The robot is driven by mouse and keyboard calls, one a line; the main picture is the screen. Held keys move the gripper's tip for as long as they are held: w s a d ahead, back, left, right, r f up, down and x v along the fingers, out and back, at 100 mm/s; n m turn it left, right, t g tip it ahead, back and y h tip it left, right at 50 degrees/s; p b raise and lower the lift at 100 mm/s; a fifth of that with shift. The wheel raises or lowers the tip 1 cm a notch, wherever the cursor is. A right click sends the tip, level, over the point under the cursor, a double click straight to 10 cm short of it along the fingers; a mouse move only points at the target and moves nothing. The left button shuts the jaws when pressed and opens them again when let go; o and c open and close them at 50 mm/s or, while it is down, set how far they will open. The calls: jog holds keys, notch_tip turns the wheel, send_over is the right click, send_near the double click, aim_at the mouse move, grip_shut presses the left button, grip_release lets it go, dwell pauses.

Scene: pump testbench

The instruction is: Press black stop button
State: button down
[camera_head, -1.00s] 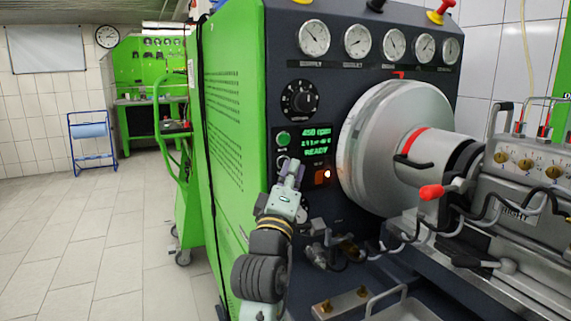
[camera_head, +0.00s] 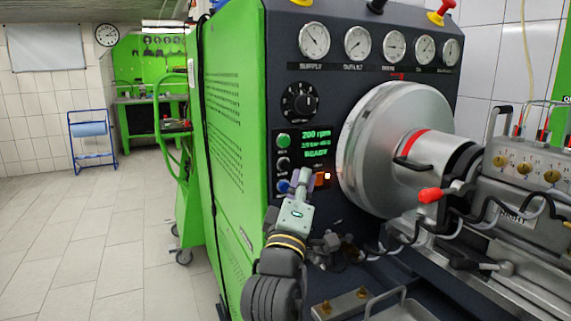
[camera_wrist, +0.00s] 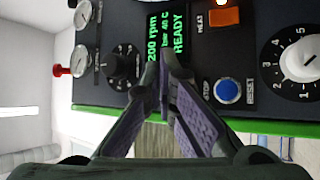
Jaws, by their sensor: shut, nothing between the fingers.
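The black stop button (camera_head: 283,163) shows on the dark control panel in the camera_head view, below the green button (camera_head: 283,141) and above the blue reset button (camera_head: 283,186). My gripper (camera_head: 301,175) is in front of the panel, with its fingertips a little right of and below the stop button. In the wrist view my gripper (camera_wrist: 165,80) has its fingertips together and empty. There the "STOP" label and the blue reset button (camera_wrist: 227,91) show beside the fingers, and the stop button itself is hidden behind them. Whether the fingertips touch the panel cannot be told.
The display (camera_head: 317,143) reads 200 rpm and READY. An orange heat switch (camera_head: 321,179) sits right of my fingertips. The large silver drum (camera_head: 375,150) stands out to the right of the panel. A black selector dial (camera_head: 299,101) is above. Open floor lies to the left.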

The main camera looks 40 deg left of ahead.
jog(key=shift+s+d, duration=0.2)
jog(key=shift+d, duration=0.3)
jog(key=shift+s+d, duration=0.2)
jog(key=shift+d, duration=0.25)
jog(key=shift+s+f, duration=0.1)
